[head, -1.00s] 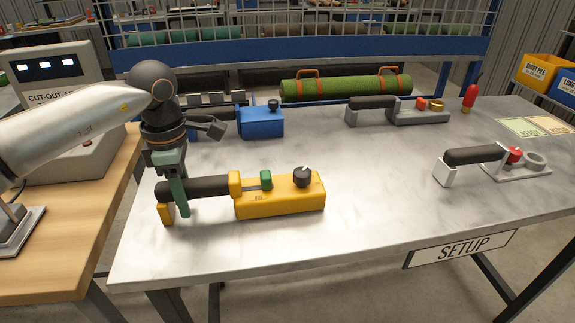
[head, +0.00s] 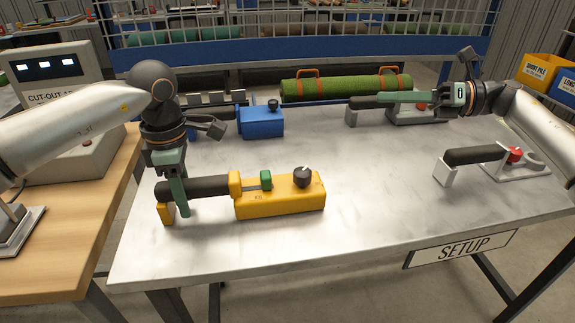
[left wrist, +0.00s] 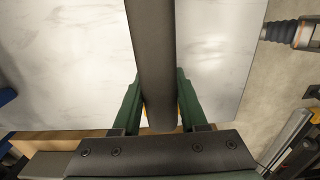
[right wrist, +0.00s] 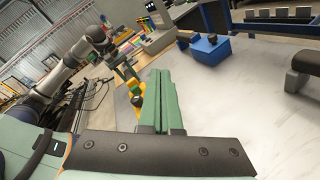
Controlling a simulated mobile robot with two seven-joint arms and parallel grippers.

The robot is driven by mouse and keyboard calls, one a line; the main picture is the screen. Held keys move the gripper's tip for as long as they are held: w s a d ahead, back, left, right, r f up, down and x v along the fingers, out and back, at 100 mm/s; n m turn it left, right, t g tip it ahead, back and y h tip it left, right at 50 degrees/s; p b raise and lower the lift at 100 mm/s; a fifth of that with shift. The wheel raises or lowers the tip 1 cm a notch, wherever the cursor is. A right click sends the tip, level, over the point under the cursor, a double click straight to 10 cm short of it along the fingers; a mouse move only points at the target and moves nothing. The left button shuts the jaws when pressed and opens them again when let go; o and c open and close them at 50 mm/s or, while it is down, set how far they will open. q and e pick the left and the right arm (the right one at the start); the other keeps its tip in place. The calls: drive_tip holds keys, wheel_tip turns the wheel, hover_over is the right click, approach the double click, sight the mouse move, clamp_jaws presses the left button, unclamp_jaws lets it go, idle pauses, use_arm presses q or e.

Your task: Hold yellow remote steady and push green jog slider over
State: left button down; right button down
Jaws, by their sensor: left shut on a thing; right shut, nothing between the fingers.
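The yellow remote (head: 280,203) lies on the metal table in the head view, with a black grip bar (head: 208,187) on its left. The green jog slider (head: 266,180) sits on its top, left of a black knob (head: 302,176). My left gripper (head: 182,200) is shut on the black grip bar, which also runs between its fingers in the left wrist view (left wrist: 155,60). My right gripper (head: 392,97) is shut and empty above the table's far right, pointing left, well apart from the remote. In the right wrist view its fingers (right wrist: 160,95) are together and the remote is partly hidden behind them.
A blue box (head: 262,122) with a black knob stands behind the remote. A grey tool (head: 415,115) is partly hidden by my right gripper. A white-ended tool (head: 475,156) with a red button lies at the right. The table's middle is clear.

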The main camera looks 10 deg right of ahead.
sight(266, 180)
use_arm(q)
drive_tip(key=shift+f, duration=0.3)
use_arm(e)
drive_tip(key=s+a+f+n+g+h, duration=0.1)
drive_tip(key=s+a+n+g+h, duration=0.2)
drive_tip(key=a+n, duration=0.2)
drive_tip(key=s+a+f+n+g+h, duration=0.1)
drive_tip(key=s+a+n+g+h, duration=0.1)
drive_tip(key=a+n, duration=0.4)
drive_tip(key=shift+s+a+f+g+h, duration=0.15)
drive_tip(key=shift+s+a+g+h, duration=0.5)
drive_tip(key=shift+a, duration=0.9)
drive_tip(key=shift+w, duration=0.25)
drive_tip(key=x, duration=1)
drive_tip(key=shift+w+d+f, duration=0.1)
